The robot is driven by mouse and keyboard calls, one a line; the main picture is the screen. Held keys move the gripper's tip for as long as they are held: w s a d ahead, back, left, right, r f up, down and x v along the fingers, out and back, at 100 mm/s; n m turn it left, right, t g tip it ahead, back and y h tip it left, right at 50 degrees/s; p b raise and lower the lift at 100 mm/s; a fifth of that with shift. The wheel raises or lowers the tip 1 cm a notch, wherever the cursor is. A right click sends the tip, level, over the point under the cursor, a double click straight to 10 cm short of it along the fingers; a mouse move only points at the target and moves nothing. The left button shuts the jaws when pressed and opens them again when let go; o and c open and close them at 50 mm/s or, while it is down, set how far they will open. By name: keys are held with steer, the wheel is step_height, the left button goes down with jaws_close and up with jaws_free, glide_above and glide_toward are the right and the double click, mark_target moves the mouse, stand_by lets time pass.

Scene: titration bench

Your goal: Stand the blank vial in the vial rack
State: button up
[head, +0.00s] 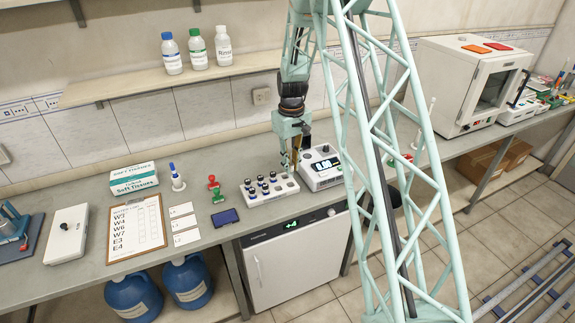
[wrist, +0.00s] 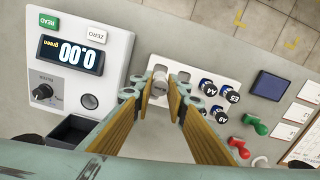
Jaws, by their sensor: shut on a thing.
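The white vial rack (head: 274,196) stands on the bench in the head view, with several dark-capped vials in its holes and bare holes toward its right end. My gripper (head: 291,168) points down over the rack's right end. In the wrist view my gripper (wrist: 162,84) is shut on the blank vial (wrist: 160,80), a small pale piece between the fingertips. Its lower part is hidden, so I cannot tell whether it is in a hole.
A white meter (head: 322,167) reading 0.00 stands close right of the rack; it fills the left of the wrist view (wrist: 85,60).

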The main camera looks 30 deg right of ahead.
mark_target(291, 177)
steer(key=shift+f, duration=0.15)
steer(key=shift+f+b, duration=0.6)
steer(key=shift+f, duration=1.15)
steer(key=shift+f+b, duration=0.9)
steer(key=shift+f, duration=0.5)
stand_by(0.9)
steer(key=o, duration=0.8)
steer(key=shift+o, duration=0.2)
steer(key=o, duration=0.5)
steer(key=shift+r, duration=0.15)
